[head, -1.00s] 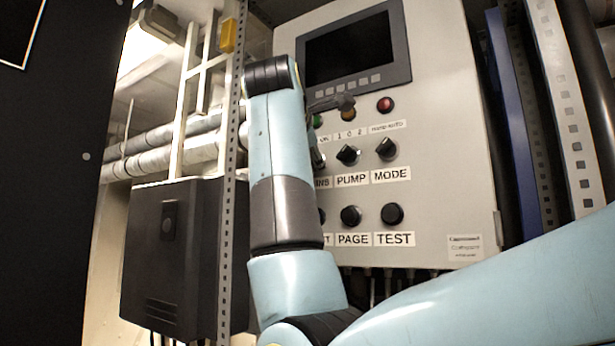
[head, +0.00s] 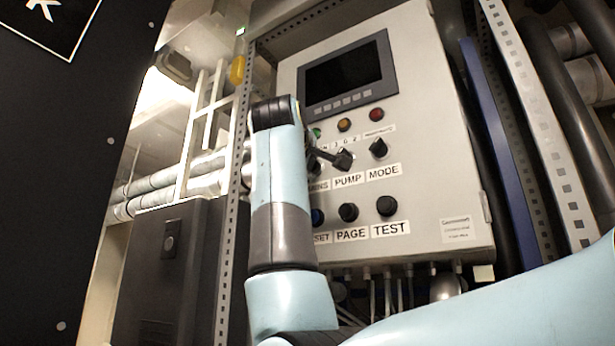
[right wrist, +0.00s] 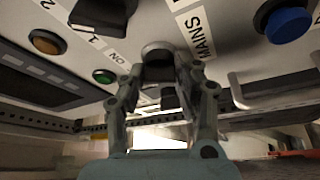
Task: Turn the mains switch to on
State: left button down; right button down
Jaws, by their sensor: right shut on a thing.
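The mains switch (right wrist: 157,50) is a rounded grey knob on the panel beside the MAINS label (right wrist: 197,32) in the right wrist view. My right gripper (right wrist: 160,75) is shut on it, with a finger on each side. The knob's pointer is hidden by the fingers, so I cannot tell its setting. In the head view my right arm covers the switch, and the dark gripper (head: 318,156) shows partly at the panel, left of the PUMP knob's place. My left gripper is not in view.
The grey panel (head: 440,130) also carries the screen (head: 345,75), the MODE knob (head: 378,148) and the PAGE (head: 348,212) and TEST (head: 386,206) buttons. A blue button (right wrist: 288,25) and green lamp (right wrist: 103,76) sit near the gripper. A perforated post (head: 232,200) stands left.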

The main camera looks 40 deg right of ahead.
jog(key=shift+w+f+m+h+b, duration=0.1)
jog(key=shift+m+h+b, duration=0.45)
jog(key=shift+m, duration=0.5)
jog(key=shift+f+m+h+b, duration=0.1)
jog(key=shift+m+h+b, duration=0.25)
jog(key=shift+m+b, duration=0.55)
jog(key=shift+m, duration=0.35)
jog(key=c, duration=1)
grip_release()
jog(key=shift+o, duration=0.2)
jog(key=shift+r, duration=0.1)
jog(key=v, duration=0.7)
jog(key=shift+a, duration=0.2)
